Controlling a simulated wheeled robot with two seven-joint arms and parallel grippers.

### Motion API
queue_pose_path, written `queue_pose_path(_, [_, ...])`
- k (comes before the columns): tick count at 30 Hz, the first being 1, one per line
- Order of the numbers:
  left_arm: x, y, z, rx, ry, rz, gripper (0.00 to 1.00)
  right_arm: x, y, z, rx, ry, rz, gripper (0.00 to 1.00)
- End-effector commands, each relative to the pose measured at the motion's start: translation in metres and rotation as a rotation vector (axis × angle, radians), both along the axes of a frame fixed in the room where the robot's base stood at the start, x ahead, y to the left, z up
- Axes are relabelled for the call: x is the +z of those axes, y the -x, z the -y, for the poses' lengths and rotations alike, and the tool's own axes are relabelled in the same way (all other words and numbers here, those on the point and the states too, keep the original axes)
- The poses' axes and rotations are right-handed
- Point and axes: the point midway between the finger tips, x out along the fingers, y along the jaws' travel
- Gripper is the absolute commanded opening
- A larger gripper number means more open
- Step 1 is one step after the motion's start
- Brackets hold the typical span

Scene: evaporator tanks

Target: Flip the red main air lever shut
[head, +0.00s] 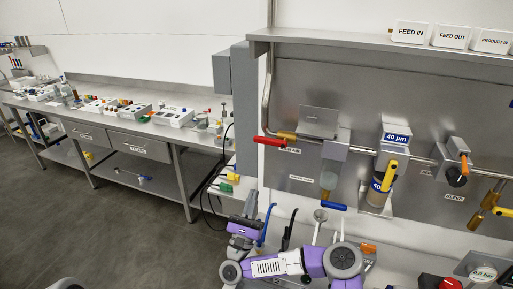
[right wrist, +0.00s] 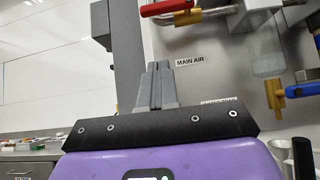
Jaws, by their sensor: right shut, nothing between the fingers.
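The red main air lever (head: 270,141) sticks out to the left from a brass valve (head: 287,135) on the steel panel, roughly in line with the pipe. In the right wrist view the red lever (right wrist: 166,7) shows at the top edge, partly cut off, above the "MAIN AIR" label (right wrist: 188,62). My right gripper (head: 251,201) is below and slightly left of the lever, apart from it. In the right wrist view its fingers (right wrist: 157,67) are shut together and empty, pointing up toward the panel. My left gripper is not in view.
A blue-handled valve (head: 332,206) sits lower right of the red lever. A yellow lever (head: 389,174) hangs by the 40 µm filter. A grey box (head: 238,83) stands out from the wall at left. A long steel bench (head: 120,118) holds instruments.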

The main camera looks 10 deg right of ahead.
Motion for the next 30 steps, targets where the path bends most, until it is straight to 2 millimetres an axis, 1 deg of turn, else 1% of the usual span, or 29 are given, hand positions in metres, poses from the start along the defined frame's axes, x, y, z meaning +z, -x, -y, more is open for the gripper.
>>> queue_pose_path(7, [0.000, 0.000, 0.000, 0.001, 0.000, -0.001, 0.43, 0.000, -0.001, 0.000, 0.001, 0.004, -0.004, 0.00])
queue_pose_path(11, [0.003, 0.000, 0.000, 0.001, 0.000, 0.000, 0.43, 0.007, -0.006, 0.003, 0.000, 0.006, -0.003, 0.00])
queue_pose_path(14, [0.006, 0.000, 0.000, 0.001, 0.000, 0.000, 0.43, 0.019, -0.014, 0.009, -0.002, 0.006, -0.002, 0.00])
queue_pose_path(25, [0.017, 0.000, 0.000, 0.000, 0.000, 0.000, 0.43, 0.073, -0.060, 0.040, -0.002, 0.006, -0.003, 0.00])
queue_pose_path(27, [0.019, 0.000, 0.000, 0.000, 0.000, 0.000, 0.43, 0.086, -0.059, 0.039, 0.002, 0.006, -0.003, 0.00])
queue_pose_path(30, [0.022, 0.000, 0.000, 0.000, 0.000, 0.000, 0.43, 0.099, -0.059, 0.039, 0.001, 0.006, -0.003, 0.00])
